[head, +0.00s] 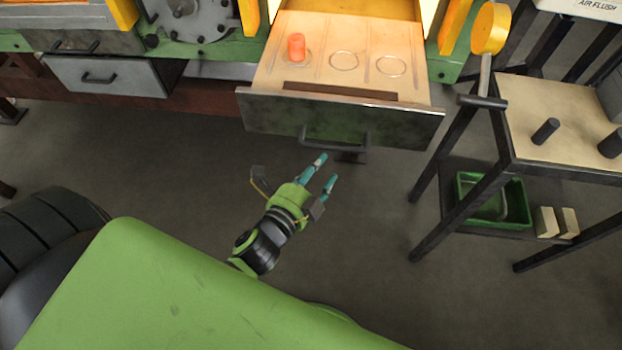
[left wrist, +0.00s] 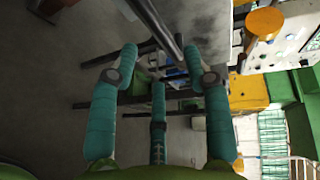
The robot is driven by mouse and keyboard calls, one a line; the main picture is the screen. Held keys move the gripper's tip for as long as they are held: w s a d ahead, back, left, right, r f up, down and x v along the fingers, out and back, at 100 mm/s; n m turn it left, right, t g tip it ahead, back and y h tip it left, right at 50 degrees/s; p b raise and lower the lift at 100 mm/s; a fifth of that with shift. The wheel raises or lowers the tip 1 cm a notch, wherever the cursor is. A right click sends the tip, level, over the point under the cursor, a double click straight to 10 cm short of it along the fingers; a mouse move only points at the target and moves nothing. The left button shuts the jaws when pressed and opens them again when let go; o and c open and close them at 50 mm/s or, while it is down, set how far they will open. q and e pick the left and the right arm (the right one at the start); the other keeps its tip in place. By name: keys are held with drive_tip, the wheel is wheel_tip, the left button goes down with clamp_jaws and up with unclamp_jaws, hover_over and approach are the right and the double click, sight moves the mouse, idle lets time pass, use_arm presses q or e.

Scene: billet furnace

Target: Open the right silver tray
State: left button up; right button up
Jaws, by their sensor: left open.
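The right silver tray (head: 262,108) is a wide drawer with a dark metallic front, pulled well out of the furnace in the head view. Its dark bar handle (head: 336,139) is on the front face. Inside are an orange cylinder (head: 296,47) standing at the left and two empty ring marks. My left gripper (head: 326,171), with teal fingers, is open and empty just below the handle, apart from it in the head view. In the left wrist view the spread fingers (left wrist: 158,65) hold nothing, with a dark bar and a grey panel beyond them. My right gripper is not seen.
A left silver drawer (head: 110,77) stands slightly out from the furnace. A black-framed table (head: 545,95) at the right carries dark cylinders, with a green bin (head: 515,222) and pale blocks on its lower shelf. The floor in front of the tray is clear.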

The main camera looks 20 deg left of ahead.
use_arm(q)
drive_tip(key=v, duration=0.3)
drive_tip(key=shift+s, duration=0.2)
idle(0.4)
drive_tip(key=s+a+f+n+g, duration=0.1)
drive_tip(key=s+f+n+g, duration=0.25)
drive_tip(key=f, duration=1.05)
drive_tip(key=s+a+f+n+g, duration=0.1)
drive_tip(key=s+f+n+g, duration=0.3)
drive_tip(key=f, duration=0.9)
drive_tip(key=s+a+f+n+g+y, duration=0.1)
drive_tip(key=s+a+f+n+g, duration=0.1)
drive_tip(key=s+f, duration=0.6)
drive_tip(key=s+a+f+n+g+y, duration=0.1)
drive_tip(key=s+a+f+n+g, duration=0.2)
drive_tip(key=s, duration=1.1)
wheel_tip(320, 180, down, 5)
drive_tip(key=n+g, duration=0.2)
drive_tip(key=n, duration=0.1)
